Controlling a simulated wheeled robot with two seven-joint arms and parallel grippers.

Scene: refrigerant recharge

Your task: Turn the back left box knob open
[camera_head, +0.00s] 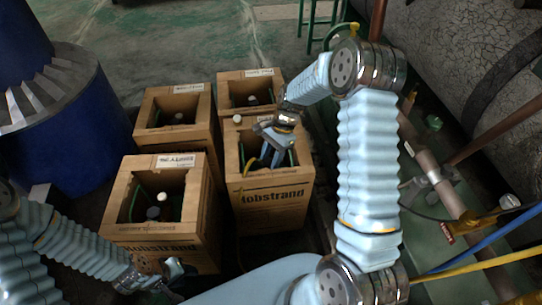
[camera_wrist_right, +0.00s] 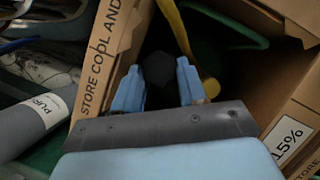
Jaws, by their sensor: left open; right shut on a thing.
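The back left box (camera_head: 168,140) is an open cardboard box with a dark knob (camera_head: 178,118) inside; no gripper is at it. My right gripper (camera_head: 272,160) reaches down into the front right box (camera_head: 270,203). In the right wrist view, its two blue fingers (camera_wrist_right: 159,90) stand on either side of a dark knob (camera_wrist_right: 160,68) and are shut on it. The lower part of that knob is hidden. My left gripper (camera_head: 165,277) is open and empty, low in front of the front left box (camera_head: 160,232).
The back right box (camera_head: 231,87) and front left box stand close by, with bottles inside. A yellow hose (camera_wrist_right: 176,25) runs beside the gripped knob. A blue drum (camera_head: 85,150) stands at left; pipes and hoses (camera_head: 480,265) lie at right.

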